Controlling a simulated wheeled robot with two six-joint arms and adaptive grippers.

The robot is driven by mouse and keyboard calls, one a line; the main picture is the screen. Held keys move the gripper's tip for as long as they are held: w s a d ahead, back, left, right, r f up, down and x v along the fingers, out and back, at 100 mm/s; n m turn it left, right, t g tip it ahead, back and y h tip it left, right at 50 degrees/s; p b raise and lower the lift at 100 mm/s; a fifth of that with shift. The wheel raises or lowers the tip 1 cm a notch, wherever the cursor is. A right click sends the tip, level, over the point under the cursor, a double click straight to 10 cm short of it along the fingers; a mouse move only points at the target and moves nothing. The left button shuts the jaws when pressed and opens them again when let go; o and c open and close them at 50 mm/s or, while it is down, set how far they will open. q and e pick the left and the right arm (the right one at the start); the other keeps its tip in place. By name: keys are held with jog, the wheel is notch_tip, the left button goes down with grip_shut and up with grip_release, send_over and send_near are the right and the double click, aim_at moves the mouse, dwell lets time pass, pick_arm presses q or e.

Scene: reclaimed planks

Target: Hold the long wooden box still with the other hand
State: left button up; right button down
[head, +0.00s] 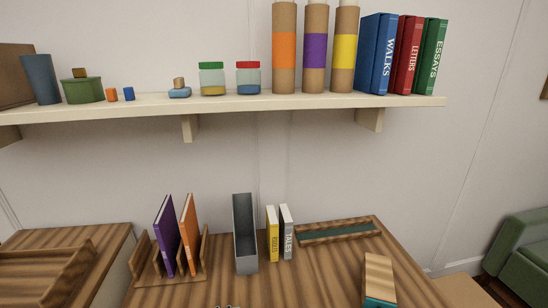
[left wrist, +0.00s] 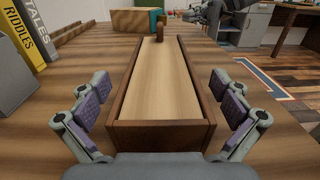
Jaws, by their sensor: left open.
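The long wooden box (left wrist: 160,136) lies lengthwise ahead in the left wrist view, with dark brown walls and a pale lid panel (left wrist: 160,80). A small dark wooden knob (left wrist: 160,30) stands at the panel's far end. My left gripper (left wrist: 160,88) is open, with one finger on either side of the box's near end and a visible gap to each wall. It holds nothing. My right gripper (left wrist: 210,12) shows small beyond the far end; its jaws cannot be made out. The head view does not clearly show this box.
A yellow book (head: 272,234), a white book (head: 287,232) and a grey holder (head: 245,235) stand nearby on the table. A shallow green-lined tray (head: 372,227) lies behind. A wood-and-teal block (head: 379,272) is to the right. A loaded shelf (head: 280,105) hangs above.

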pick_arm(q)
jog(key=shift+s+a, duration=0.15)
jog(key=shift+a, duration=1.6)
jog(key=shift+s+a, duration=0.1)
jog(key=shift+a, duration=1.65)
pick_arm(e)
jog(key=shift+r, duration=0.1)
